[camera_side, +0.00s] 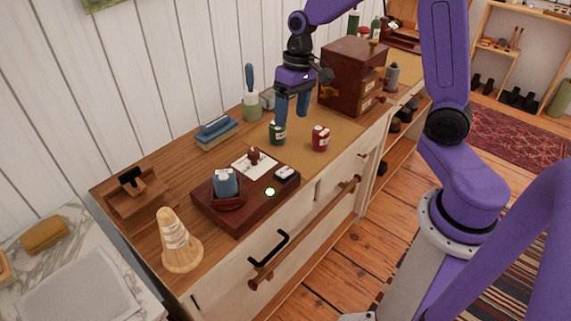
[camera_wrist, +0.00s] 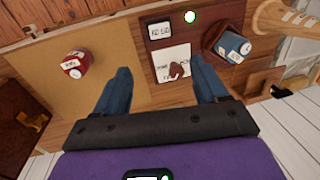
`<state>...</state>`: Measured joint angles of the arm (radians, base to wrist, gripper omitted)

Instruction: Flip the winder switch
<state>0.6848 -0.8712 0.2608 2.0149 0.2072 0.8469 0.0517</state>
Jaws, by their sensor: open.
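A dark red-brown wooden base (camera_side: 239,229) sits on the cabinet top. It carries a small dark red knob (camera_side: 254,155) on a white printed card, a black-framed labelled piece (camera_side: 285,174), a glowing green light (camera_side: 270,191) and a blue item (camera_side: 225,181) in a dark holder. I cannot tell which part is the winder switch. In the wrist view the knob (camera_wrist: 177,70) and the framed piece (camera_wrist: 159,30) lie ahead of and between the fingers. My gripper (camera_side: 292,119) is open and empty above the cabinet, behind the base. Its two blue fingers also show in the wrist view (camera_wrist: 160,66).
A brown drawer box (camera_side: 345,75) stands behind. A brush in a green pot (camera_side: 252,105), a blue-topped block (camera_side: 216,130) and a wooden cone (camera_side: 175,245) stand left.

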